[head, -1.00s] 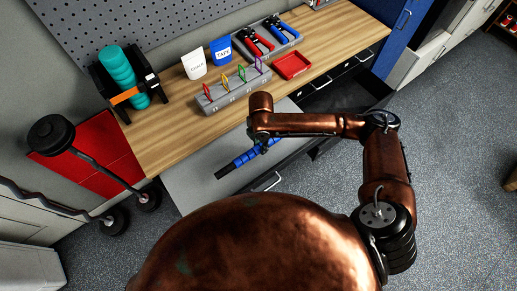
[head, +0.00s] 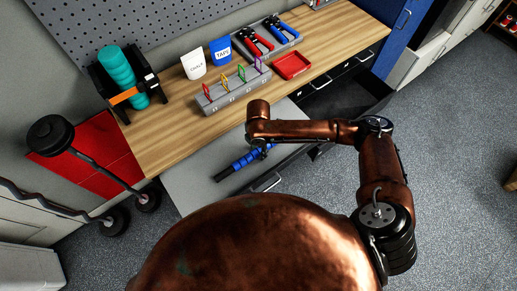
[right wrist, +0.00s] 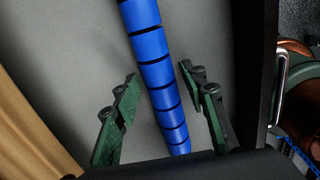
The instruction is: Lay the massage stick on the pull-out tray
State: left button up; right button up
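The massage stick (head: 244,161) is blue with black bands and a black handle end. It appears to lie on the grey pull-out tray (head: 196,177), slanting across it, though the contact beneath it is hard to see. Its far end is hidden under my right arm in the head view. In the right wrist view the stick (right wrist: 152,62) runs between the green-padded fingers of my right gripper (right wrist: 158,78). The fingers stand apart with a gap on each side of the stick. My left gripper is in neither view.
The wooden worktop (head: 160,140) is above and behind the tray. It holds a rack of coloured clips (head: 233,88), white and blue pouches, a red tray (head: 292,65) and a teal roller (head: 120,72). A barbell-like weight (head: 52,135) stands at left. An open dark drawer is right of the tray.

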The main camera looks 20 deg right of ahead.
aim_at(258, 150)
jog(key=shift+r, duration=0.15)
notch_tip(258, 150, up, 12)
jog(key=p, duration=0.1)
dwell(0.5)
